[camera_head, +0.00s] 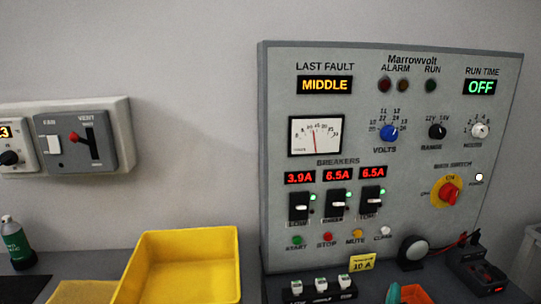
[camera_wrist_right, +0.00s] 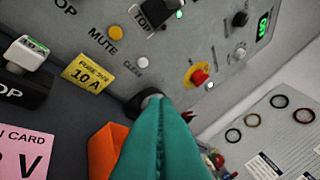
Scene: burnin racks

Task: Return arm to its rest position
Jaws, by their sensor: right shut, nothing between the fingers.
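My right gripper (camera_wrist_right: 163,106) fills the lower middle of the right wrist view. Its teal fingers are pressed together with nothing between them. Its tips are in front of a dark round knob-like part at the foot of the panel, and I cannot tell whether they touch it. In the head view a small teal piece of the right gripper (camera_head: 393,293) shows at the bottom edge. The grey Marrowvolt panel (camera_head: 400,165) stands upright behind it, with displays, three breakers and a red main switch (camera_head: 449,193). My left gripper is not in view.
An orange object (camera_head: 414,294) lies beside the right gripper. A yellow 10 A tag (camera_head: 362,262), several labelled white-topped switches and a black box (camera_head: 478,270) line the panel's foot. A yellow bin (camera_head: 188,238) and a green bottle (camera_head: 15,243) stand left. Wall switches (camera_head: 75,140) hang above.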

